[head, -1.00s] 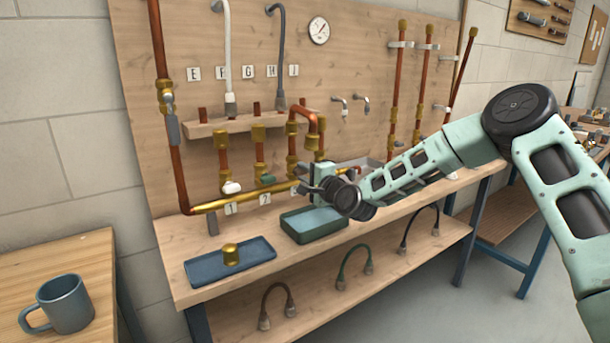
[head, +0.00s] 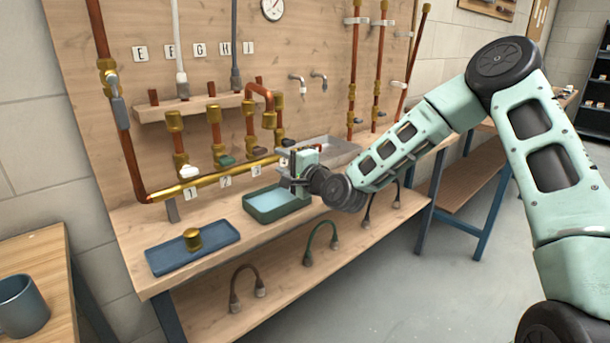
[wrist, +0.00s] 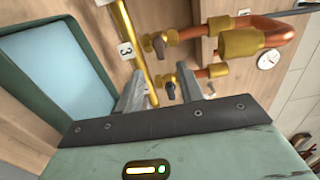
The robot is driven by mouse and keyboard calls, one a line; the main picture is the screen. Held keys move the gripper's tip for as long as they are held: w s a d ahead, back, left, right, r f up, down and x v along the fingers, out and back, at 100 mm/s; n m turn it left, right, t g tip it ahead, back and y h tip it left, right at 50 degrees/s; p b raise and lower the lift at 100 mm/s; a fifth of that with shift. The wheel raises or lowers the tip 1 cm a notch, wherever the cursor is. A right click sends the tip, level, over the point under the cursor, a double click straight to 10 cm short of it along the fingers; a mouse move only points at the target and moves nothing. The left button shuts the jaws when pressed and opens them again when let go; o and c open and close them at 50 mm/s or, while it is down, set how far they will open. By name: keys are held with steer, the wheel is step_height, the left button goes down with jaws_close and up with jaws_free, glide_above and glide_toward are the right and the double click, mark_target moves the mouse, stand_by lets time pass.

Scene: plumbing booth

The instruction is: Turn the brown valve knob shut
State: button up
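My gripper (wrist: 162,90) is open, its two grey fingers apart with nothing gripped. In the wrist view a dark brown knob (wrist: 158,46) sits on a brass valve beside the label 3, past the left finger. A second, dark grey knob (wrist: 170,90) shows between the fingertips, farther off. In the head view my gripper (head: 287,168) is at the right end of the horizontal brass pipe (head: 215,181). A white knob (head: 189,171) and a green knob (head: 226,161) show left of it. The brown knob is hard to make out there.
A green tray (head: 285,215) with a light blue inside lies just below my gripper. A blue tray (head: 165,262) with a brass fitting (head: 192,240) is farther left. A copper bend (head: 262,92) rises behind the valves. A grey basin (head: 335,148) is to the right.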

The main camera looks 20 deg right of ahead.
steer(key=v, duration=0.9)
steer(key=shift+a, duration=0.1)
steer(key=s+a+f+n+g+y+p, duration=0.15)
steer(key=s+a+n+g+p, duration=0.35)
steer(key=s+a+n+g, duration=0.55)
steer(key=s+r+n+g+h+p, duration=0.1)
steer(key=s+r+n+g+h, duration=0.1)
steer(key=s, duration=0.6)
steer(key=s+a+r+n+g+h+p, duration=0.1)
steer(key=s+r+n, duration=0.3)
steer(key=s, duration=0.5)
steer(key=s+r+n+g+h+p, duration=0.3)
steer(key=s+n, duration=0.2)
steer(key=s, duration=0.4)
steer(key=shift+a+r+n+g, duration=0.3)
steer(key=shift+n+g, duration=0.05)
